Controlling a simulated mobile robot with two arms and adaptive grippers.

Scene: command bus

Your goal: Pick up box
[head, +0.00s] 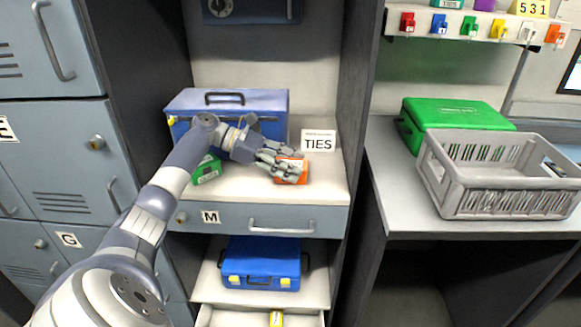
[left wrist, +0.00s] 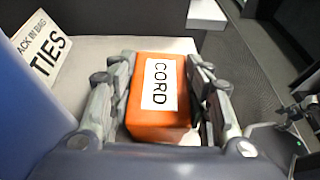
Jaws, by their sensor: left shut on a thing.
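An orange box (head: 293,171) with a white label sits on the shelf surface in the middle bay, in front of the TIES sign. In the left wrist view the same orange box (left wrist: 158,118) shows its label, which reads CORD. My left gripper (head: 282,163) reaches over it from the left. In the left wrist view the fingers of my left gripper (left wrist: 160,95) are on both sides of the box and shut on it. The box appears at shelf level; I cannot tell whether it is lifted. My right gripper is not in view.
A blue toolbox (head: 270,101) stands behind my arm, with a green box (head: 206,170) at its left front. The TIES sign (head: 318,141) stands just behind the orange box. On the right counter are a grey crate (head: 470,203) and a green case (head: 455,113). A blue case (head: 262,264) lies below.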

